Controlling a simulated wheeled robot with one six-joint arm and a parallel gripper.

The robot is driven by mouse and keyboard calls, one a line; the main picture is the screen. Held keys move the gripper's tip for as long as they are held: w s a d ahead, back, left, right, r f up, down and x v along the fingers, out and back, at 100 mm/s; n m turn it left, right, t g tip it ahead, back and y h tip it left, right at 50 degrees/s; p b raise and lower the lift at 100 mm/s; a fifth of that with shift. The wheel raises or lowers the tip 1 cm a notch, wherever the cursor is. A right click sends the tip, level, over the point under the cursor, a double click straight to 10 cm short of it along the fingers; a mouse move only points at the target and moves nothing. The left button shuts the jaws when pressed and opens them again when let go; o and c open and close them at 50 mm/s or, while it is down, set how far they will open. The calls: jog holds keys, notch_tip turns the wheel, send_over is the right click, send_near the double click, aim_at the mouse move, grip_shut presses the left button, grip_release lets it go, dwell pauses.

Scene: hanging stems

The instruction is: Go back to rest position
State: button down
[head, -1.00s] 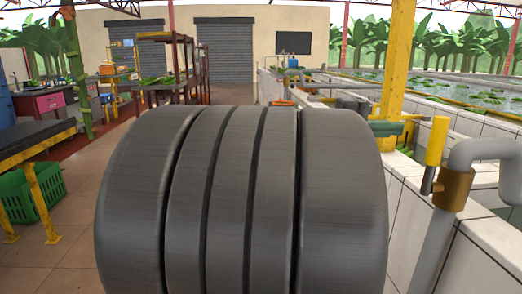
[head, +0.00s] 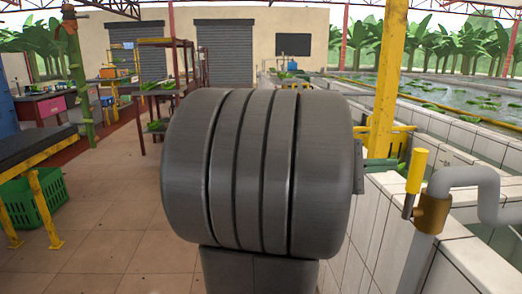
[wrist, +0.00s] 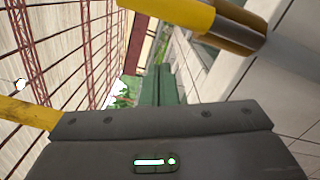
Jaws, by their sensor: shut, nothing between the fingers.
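My gripper (head: 398,167) shows as a short green pair of fingers sticking out to the right from behind my large dark grey arm link. In the wrist view my gripper (wrist: 158,72) has its green fingers together, with nothing between them. Its dark body fills the bottom of that view. The arm link hides part of the wrist in the head view. No hanging stem is seen in the gripper.
A grey pipe (head: 408,262) with a yellow handle (head: 417,171) stands right of my gripper, close in the wrist view. A white tiled tank wall (head: 465,250) runs along the right. A yellow post (head: 390,75) rises behind. Tiled floor (head: 115,215) is open at left.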

jog(key=shift+w+a+f+n+p, duration=0.1)
jog(key=shift+w+f+n+p, duration=0.45)
jog(key=shift+n+p, duration=0.35)
jog(key=shift+w+d+f+n+p, duration=0.1)
jog(key=shift+w+f+n+p, duration=0.3)
jog(key=shift+f+n+p, duration=0.4)
jog(key=shift+w+a+f+n+p, duration=0.1)
jog(key=shift+w+f+n+p, duration=0.4)
jog(key=shift+n+p, duration=0.5)
jog(key=shift+s, duration=0.1)
